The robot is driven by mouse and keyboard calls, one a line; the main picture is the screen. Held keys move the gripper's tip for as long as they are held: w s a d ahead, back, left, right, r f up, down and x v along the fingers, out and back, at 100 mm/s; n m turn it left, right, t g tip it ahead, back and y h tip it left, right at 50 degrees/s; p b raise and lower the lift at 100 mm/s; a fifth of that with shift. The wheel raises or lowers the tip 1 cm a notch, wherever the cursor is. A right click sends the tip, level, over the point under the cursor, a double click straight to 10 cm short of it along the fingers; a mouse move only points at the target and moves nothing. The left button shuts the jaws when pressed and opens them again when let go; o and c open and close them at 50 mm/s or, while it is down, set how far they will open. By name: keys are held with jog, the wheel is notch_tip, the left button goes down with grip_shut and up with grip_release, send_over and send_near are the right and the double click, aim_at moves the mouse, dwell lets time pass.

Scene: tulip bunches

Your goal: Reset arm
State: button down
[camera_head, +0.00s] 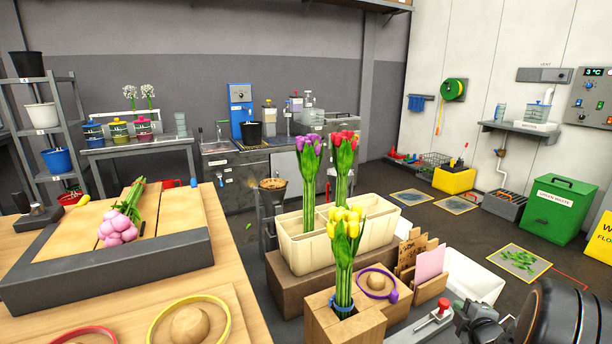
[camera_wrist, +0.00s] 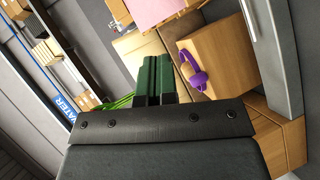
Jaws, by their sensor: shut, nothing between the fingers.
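My gripper (camera_wrist: 154,80) shows in the wrist view with its dark fingers together and nothing between them. In that view it hangs in front of wooden boxes, with a purple band (camera_wrist: 194,72) on a wooden block to its right. In the head view part of my dark arm (camera_head: 568,318) is at the lower right, and the fingers cannot be made out. Purple tulips (camera_head: 309,158) and red tulips (camera_head: 344,160) stand upright in a cream divided crate (camera_head: 300,255). Yellow tulips (camera_head: 345,240) with a blue band stand in a wooden block (camera_head: 345,328). Pink tulips (camera_head: 118,228) lie on the wooden tray at left.
A white bin (camera_head: 472,276) and cardboard pieces (camera_head: 428,262) stand right of the crate. Rings on round holders, yellow (camera_head: 222,308) and red, sit at the front left. A green waste bin (camera_head: 562,208) is at the right. Grey floor is open at the middle right.

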jog(key=s+a+r+m+g+h+p, duration=0.1)
jog(key=a+r+m+g+p, duration=0.15)
jog(key=a+r+p, duration=0.4)
jog(key=s+a+r+m+g+p, duration=0.15)
jog(key=r+m+p, duration=0.25)
jog(key=r, duration=0.6)
jog(key=s+a+r+m+g+h+p, duration=0.1)
jog(key=s+a+r+m+g+p, duration=0.25)
jog(key=r, duration=0.55)
jog(key=s+a+r+m+g+y+p, duration=0.3)
jog(key=s+a+r+m+p, duration=0.1)
jog(key=s+a+r+p, duration=0.7)
jog(key=a+p, duration=0.1)
jog(key=a, duration=0.1)
jog(key=shift+s+a+r+y+p, duration=0.15)
jog(key=shift+a+r+y+p, duration=0.15)
jog(key=shift+a+r+p, duration=0.1)
